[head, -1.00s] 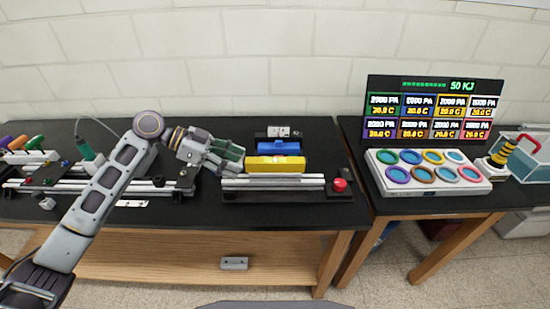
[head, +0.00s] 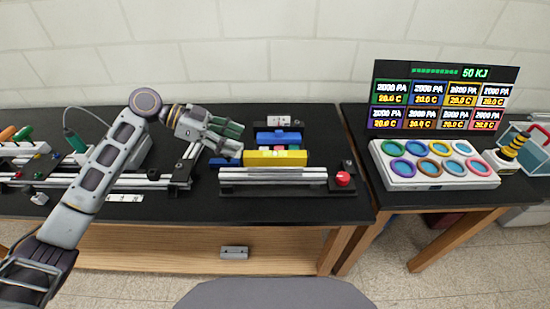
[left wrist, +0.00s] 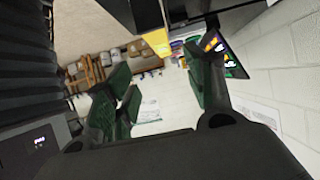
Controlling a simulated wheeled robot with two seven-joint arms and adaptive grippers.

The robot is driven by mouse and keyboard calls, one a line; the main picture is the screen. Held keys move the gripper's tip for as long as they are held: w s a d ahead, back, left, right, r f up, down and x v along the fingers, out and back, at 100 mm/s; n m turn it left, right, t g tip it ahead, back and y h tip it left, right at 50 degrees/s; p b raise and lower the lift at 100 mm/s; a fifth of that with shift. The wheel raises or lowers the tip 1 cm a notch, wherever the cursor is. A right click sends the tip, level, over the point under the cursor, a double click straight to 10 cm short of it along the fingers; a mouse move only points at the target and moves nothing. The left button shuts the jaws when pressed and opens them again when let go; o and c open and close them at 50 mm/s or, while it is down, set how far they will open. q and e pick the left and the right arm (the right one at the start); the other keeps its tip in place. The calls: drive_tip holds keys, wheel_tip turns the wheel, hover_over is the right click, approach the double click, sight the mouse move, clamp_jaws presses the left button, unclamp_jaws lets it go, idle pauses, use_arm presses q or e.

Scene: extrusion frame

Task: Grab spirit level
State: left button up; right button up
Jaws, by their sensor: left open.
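The spirit level is a yellow bar (head: 275,159) with a small pale vial in its front face. It stands lengthwise just behind the silver rail in the middle of the table, and a yellow piece (left wrist: 157,42), likely part of it, shows at the top of the left wrist view. My left gripper (head: 233,143) is open, with green finger pads, above and left of the bar. Its fingers also show apart and empty in the left wrist view (left wrist: 160,88). No right gripper shows.
Silver rails (head: 273,175) run in front of the bar, with a red button (head: 343,179) at their right end. Blue parts (head: 278,136) lie behind it. A panel of coloured rings (head: 432,163) fills the right table.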

use_arm(q)
drive_tip(key=p, duration=0.2)
approach(274, 154)
drive_tip(key=x, duration=0.4)
drive_tip(key=shift+d+f, duration=0.4)
drive_tip(key=shift+d, duration=0.05)
drive_tip(key=shift+r+p+x, duration=0.2)
drive_tip(key=shift+p+x, duration=0.35)
drive_tip(key=shift+x, duration=2.2)
drive_tip(key=shift+w, duration=0.1)
drive_tip(key=shift+a, duration=0.1)
clamp_jaws()
